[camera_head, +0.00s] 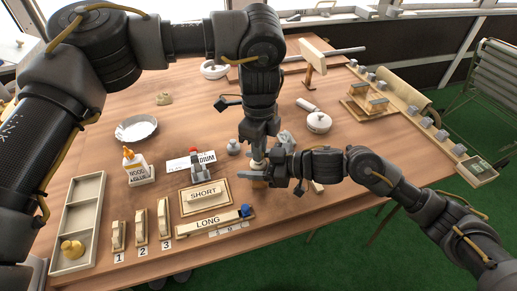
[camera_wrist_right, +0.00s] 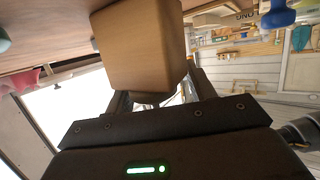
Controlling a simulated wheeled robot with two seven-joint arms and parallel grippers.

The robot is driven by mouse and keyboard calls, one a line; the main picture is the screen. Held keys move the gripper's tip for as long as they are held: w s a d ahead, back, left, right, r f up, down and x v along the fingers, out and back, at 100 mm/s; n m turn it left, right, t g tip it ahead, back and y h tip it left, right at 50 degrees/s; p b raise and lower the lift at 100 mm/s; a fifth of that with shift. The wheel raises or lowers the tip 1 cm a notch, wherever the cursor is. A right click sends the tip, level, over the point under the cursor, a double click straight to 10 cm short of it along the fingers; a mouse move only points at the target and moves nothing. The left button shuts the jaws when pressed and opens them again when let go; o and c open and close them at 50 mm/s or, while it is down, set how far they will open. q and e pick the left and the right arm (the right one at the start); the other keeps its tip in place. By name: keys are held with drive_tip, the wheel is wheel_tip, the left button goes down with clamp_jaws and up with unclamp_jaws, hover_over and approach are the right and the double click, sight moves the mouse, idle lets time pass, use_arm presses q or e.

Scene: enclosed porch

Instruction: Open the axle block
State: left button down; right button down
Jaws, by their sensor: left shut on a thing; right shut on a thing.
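A tan wooden block, which looks like the axle block (camera_wrist_right: 140,45), fills the upper middle of the right wrist view, between the fingers of my right gripper (camera_wrist_right: 150,98). In the head view only a small part of it shows (camera_head: 258,184) under the grippers. My right gripper (camera_head: 272,176) comes in from the right and is shut on the block. My left gripper (camera_head: 258,158) points down just above it and is shut on a small pale piece at the block's top. Its fingertips and the join between the two pieces are mostly hidden.
The LONG board (camera_head: 214,222) with a blue knob (camera_head: 245,211) and the SHORT board (camera_head: 205,194) lie close in front. A glue bottle (camera_head: 133,163), numbered wooden pieces and a compartment tray (camera_head: 82,190) stand left. A lidded white pot (camera_head: 318,122) stands behind right.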

use_arm(q)
drive_tip(key=shift+w+a+r, duration=0.1)
drive_tip(key=shift+r, duration=0.45)
use_arm(e)
drive_tip(key=shift+d+f, duration=0.15)
drive_tip(key=shift+f, duration=0.5)
use_arm(q)
drive_tip(key=shift+w+r, duration=0.15)
drive_tip(key=shift+r, duration=1.85)
use_arm(e)
drive_tip(key=c, duration=1)
unclamp_jaws()
use_arm(q)
drive_tip(key=shift+w+a, duration=0.1)
use_arm(e)
drive_tip(key=o, duration=0.6)
drive_tip(key=shift+c, duration=0.2)
use_arm(q)
drive_tip(key=shift+f, duration=0.1)
use_arm(e)
drive_tip(key=shift+d+r, duration=0.1)
drive_tip(key=shift+d, duration=0.1)
drive_tip(key=v, duration=1.1)
drive_tip(key=shift+d+r, duration=0.2)
drive_tip(key=shift+r, duration=0.1)
